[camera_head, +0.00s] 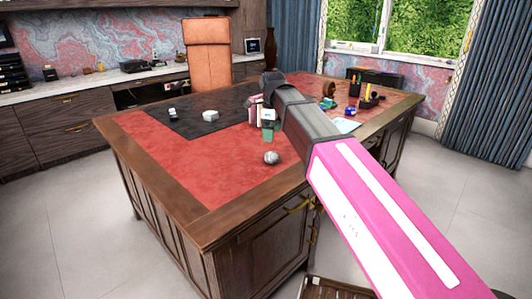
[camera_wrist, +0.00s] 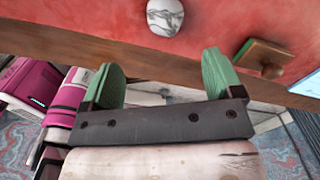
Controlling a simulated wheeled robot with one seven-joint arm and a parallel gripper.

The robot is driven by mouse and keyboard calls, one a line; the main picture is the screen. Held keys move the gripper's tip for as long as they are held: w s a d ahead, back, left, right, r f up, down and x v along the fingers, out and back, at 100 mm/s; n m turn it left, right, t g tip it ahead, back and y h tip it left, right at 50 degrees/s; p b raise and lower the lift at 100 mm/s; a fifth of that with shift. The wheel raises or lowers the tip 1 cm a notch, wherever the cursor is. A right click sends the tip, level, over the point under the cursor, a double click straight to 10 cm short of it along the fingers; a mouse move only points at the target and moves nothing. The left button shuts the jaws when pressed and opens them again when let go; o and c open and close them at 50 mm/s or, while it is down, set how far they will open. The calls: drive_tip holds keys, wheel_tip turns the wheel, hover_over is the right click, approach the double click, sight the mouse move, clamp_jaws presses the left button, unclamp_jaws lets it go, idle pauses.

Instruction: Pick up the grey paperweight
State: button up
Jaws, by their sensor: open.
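A rounded, pale grey veined stone (camera_head: 271,157), which looks like the paperweight, rests on the red leather near the desk's front edge. A veined whitish stone, probably the same one, shows at the top of the wrist view (camera_wrist: 165,17). My gripper (camera_head: 267,133) is above the desk, just behind the stone in the head view. In the wrist view my gripper (camera_wrist: 161,78) has its green fingers wide apart with nothing between them; the stone is beyond the fingertips. A second pale, faceted object (camera_head: 210,116) lies on the dark desk pad.
The wooden desk (camera_head: 204,228) has free red leather at left and front. A small brown block with a knob (camera_wrist: 262,57) lies right of the stone. A pen holder (camera_head: 366,93) and other small items stand at right. An orange chair (camera_head: 208,52) is behind.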

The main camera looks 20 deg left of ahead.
sight(271, 155)
drive_tip(key=shift+w+a+f, duration=0.2)
drive_tip(key=shift+w+a, duration=0.1)
drive_tip(key=shift+w, duration=0.05)
drive_tip(key=shift+w+d+f, duration=0.1)
drive_tip(key=shift+d+f, duration=0.05)
drive_tip(key=shift+f, duration=5.1)
drive_tip(key=c, duration=1.1)
